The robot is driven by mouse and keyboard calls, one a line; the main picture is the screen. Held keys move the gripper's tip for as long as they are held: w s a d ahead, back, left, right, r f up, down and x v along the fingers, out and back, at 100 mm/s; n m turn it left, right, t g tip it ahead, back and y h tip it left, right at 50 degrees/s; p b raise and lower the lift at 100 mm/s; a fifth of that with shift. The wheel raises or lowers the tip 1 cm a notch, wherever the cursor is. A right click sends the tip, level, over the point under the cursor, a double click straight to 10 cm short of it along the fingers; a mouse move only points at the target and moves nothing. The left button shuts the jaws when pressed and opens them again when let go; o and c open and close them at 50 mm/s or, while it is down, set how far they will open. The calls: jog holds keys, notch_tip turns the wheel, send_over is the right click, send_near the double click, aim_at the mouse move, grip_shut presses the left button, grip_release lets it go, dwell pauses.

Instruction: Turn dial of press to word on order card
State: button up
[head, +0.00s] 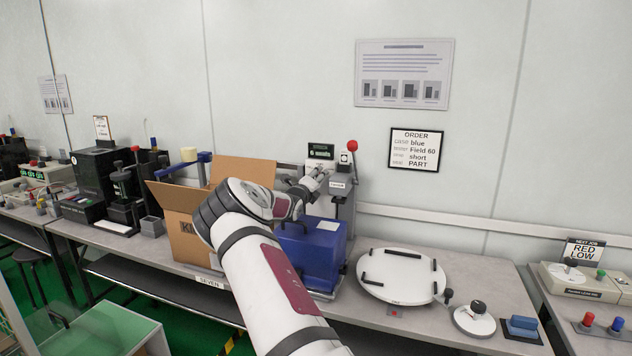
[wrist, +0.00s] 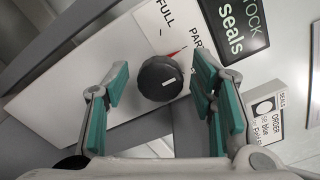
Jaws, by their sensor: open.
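The order card (head: 414,150) hangs on the wall and its bottom line reads PART. The press (head: 335,190) stands at the back of the bench, partly hidden by my arm. In the wrist view its dial (wrist: 160,78) is a round black knob with a short white mark toward its right side. The words FULL (wrist: 164,17) and PART (wrist: 198,38) are printed above it, with a small red mark near them. My gripper (wrist: 161,74) is open, with one teal-padded finger on each side of the dial; contact is not clear. It also shows at the press in the head view (head: 313,181).
A blue case (head: 312,255) stands in front of the press, with an open cardboard box (head: 182,220) to its left. A white round turntable (head: 400,276) lies to the right.

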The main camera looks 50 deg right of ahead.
jog(key=v, duration=0.7)
jog(key=shift+a, duration=0.25)
dwell(0.3)
